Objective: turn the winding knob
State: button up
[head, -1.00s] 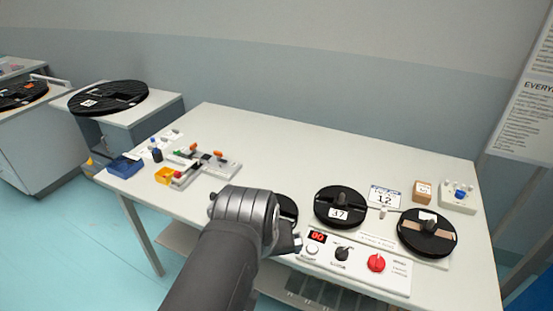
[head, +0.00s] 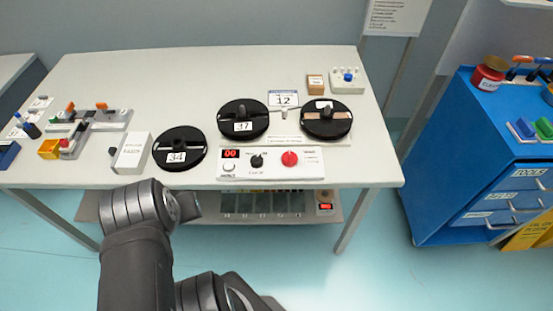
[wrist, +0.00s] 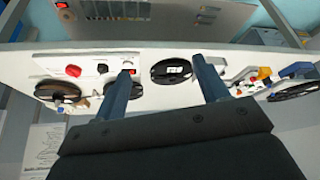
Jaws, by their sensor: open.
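The white control panel (head: 270,166) lies along the table's front edge. It carries a black knob (head: 257,160), a red knob (head: 290,158), a white button and a red display reading 00. The labels are too small to tell which is the winding knob. In the wrist view the red knob (wrist: 73,70) and black knob (wrist: 101,68) lie left of my gripper's fingers. My gripper (head: 190,206) is in front of the table edge, left of the panel. In the wrist view its fingers (wrist: 160,65) are apart and empty, with reel 34 (wrist: 171,72) showing between them.
Reel 37 (head: 243,118) and another black reel (head: 326,119) stand behind the panel. Reel 34 (head: 180,149) and a white box (head: 131,152) are left of it. A shelf (head: 265,206) runs under the table. A blue cabinet (head: 470,150) stands at the right.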

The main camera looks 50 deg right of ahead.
jog(key=w+d+r+g, duration=0.2)
jog(key=w+d+r, duration=0.2)
jog(key=d, duration=0.3)
jog(key=n+g+y, duration=0.2)
jog(key=n+g, duration=0.1)
jog(key=n, duration=0.1)
send_over(290, 155)
notch_tip(290, 155, down, 4)
notch_tip(290, 155, down, 17)
jog(key=c, duration=1)
